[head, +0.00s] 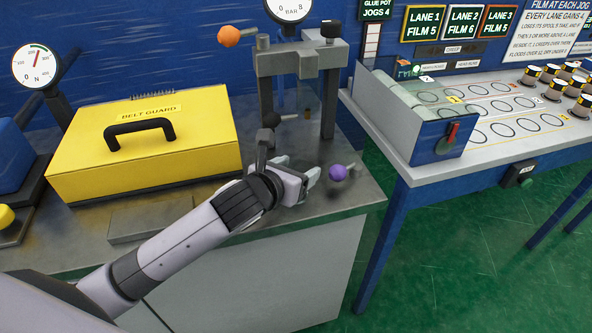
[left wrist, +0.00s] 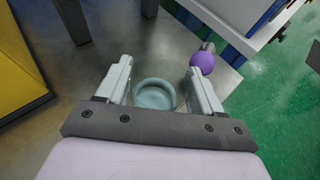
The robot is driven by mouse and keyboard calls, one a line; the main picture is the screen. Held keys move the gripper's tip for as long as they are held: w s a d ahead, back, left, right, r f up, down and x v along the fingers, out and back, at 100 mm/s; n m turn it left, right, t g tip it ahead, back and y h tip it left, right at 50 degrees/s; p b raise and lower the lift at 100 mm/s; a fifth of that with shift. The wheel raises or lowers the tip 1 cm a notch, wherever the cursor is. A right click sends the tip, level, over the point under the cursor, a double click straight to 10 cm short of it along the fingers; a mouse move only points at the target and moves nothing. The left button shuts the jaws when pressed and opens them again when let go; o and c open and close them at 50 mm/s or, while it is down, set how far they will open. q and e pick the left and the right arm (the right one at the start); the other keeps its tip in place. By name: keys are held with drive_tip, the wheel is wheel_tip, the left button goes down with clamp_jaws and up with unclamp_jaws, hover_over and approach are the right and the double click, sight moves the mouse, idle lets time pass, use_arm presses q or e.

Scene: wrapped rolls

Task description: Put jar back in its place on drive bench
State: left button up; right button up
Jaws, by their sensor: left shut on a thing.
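My left gripper (head: 308,180) is low over the front right part of the grey metal drive bench (head: 350,198). In the left wrist view, a round grey-green jar (left wrist: 154,95) with a pale rim sits between the two fingers of the left gripper (left wrist: 160,75). The gripper is shut on it. The jar cannot be made out clearly in the head view, where the gripper covers it. Whether its base touches the bench cannot be told. My right gripper is not in view.
A purple ball knob (head: 338,173) on a short lever is just right of the gripper. A grey frame (head: 265,85) with an orange knob (head: 229,36) stands behind. A yellow belt guard (head: 145,145) fills the bench's left. Across a gap is a blue-legged table (head: 400,150).

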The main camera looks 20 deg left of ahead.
use_arm(q)
drive_tip(key=shift+f, duration=0.1)
drive_tip(key=o, duration=1.1)
drive_tip(key=shift+s+r, duration=0.2)
drive_tip(key=v, duration=1.1)
drive_tip(key=shift+s, duration=0.25)
drive_tip(key=shift+a, duration=0.1)
